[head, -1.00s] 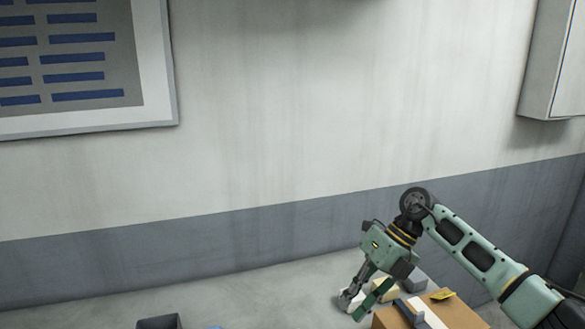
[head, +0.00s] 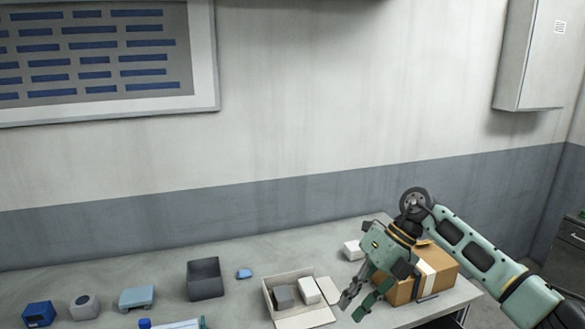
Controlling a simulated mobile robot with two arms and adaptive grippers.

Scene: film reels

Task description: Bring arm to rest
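My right arm comes in from the right, green and black. Its gripper (head: 354,304) points down and left, in front of the cardboard box's left side. The two fingers are apart, with nothing visible between them. My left gripper is not in view.
A brown cardboard box (head: 437,263) with a white strip stands behind the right gripper. An open carton (head: 268,295) holding small blocks is left of it. A dark grey bin (head: 205,287), a light blue piece (head: 136,297), a grey block (head: 84,307) and a dark blue block (head: 38,313) stand farther left. A white box (head: 352,250) sits behind.

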